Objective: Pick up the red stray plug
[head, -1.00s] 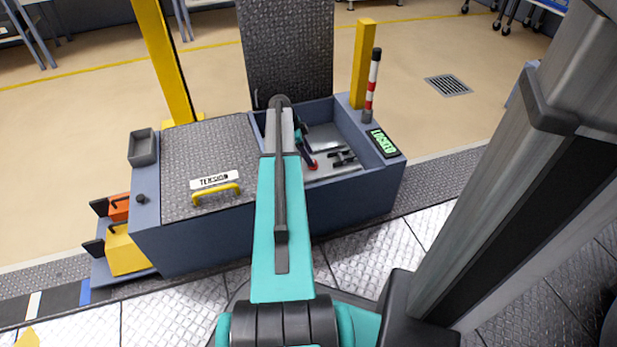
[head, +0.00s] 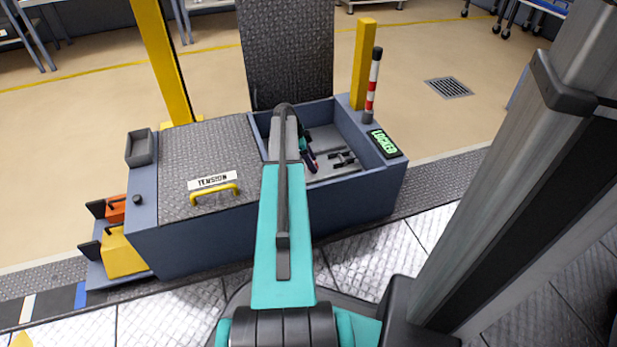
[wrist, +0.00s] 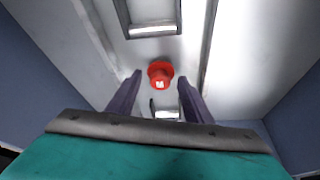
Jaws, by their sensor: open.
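The red stray plug (wrist: 160,73) sits on the grey floor of the open bin and shows in the wrist view just beyond my fingertips, centred between them. My gripper (wrist: 160,90) is open, with one dark finger on each side of the line to the plug. No contact shows between the fingers and the plug. In the head view my gripper (head: 309,163) is down inside the bin, and the plug is hardly visible there, hidden by my gripper and arm.
The bin (head: 345,128) has blue-grey walls close around. Dark clamp-like parts (head: 343,160) lie right of my gripper. A raised lid (head: 290,50) stands behind, a closed "TENSION" cover (head: 210,150) lies left, and a green "LOCKED" display (head: 384,143) sits on the right rim.

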